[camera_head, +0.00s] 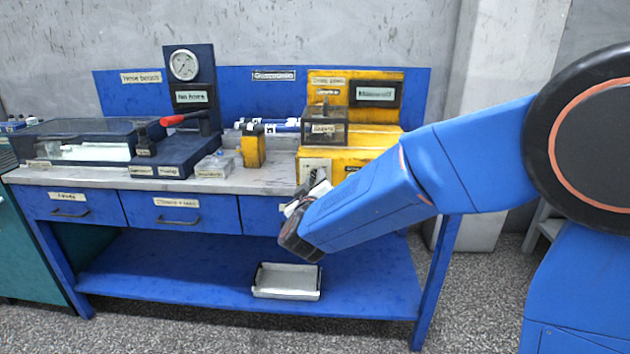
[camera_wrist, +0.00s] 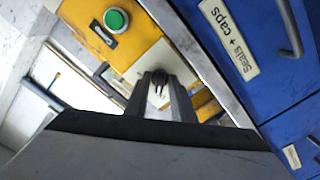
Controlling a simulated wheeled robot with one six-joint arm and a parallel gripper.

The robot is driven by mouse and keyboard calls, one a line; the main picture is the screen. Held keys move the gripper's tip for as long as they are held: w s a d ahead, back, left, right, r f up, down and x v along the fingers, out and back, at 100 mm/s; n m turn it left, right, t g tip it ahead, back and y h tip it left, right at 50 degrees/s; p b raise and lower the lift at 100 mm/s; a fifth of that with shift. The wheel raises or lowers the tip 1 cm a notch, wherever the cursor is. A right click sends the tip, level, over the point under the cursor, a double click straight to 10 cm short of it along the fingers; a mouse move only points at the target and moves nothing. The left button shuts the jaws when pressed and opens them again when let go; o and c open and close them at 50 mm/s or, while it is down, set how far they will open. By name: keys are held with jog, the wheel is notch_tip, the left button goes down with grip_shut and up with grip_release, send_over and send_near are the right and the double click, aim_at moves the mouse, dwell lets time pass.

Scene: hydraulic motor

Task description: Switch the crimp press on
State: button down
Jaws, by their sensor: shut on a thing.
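The yellow crimp press (camera_head: 345,160) stands at the right end of the bench, with a clear guard box and a dark display panel. A pale plate is on its front low down. In the wrist view the press (camera_wrist: 83,14) shows a green round button (camera_wrist: 116,20) and a pale switch plate (camera_wrist: 185,72). A small dark switch knob (camera_wrist: 158,76) stands on that plate. My gripper (camera_head: 316,182) is at the front of the press. In the wrist view my gripper (camera_wrist: 160,85) is shut on the switch knob. The fingers hide part of the knob, so its setting cannot be told.
Drawers (camera_head: 180,213) lie under the worktop, and one labelled "Seals + caps" (camera_wrist: 228,38) is close beside my gripper. A yellow block (camera_head: 253,147) stands left of the press. A gauge stand (camera_head: 188,85) is farther left. A white tray (camera_head: 287,281) lies on the lower shelf.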

jog(key=shift+a+m, duration=0.1)
jog(key=shift+m, duration=8.3)
jog(key=c, duration=1.8)
grip_release()
jog(key=s, duration=1.7)
jog(key=shift+s+a, duration=0.2)
jog(key=shift+a, duration=0.1)
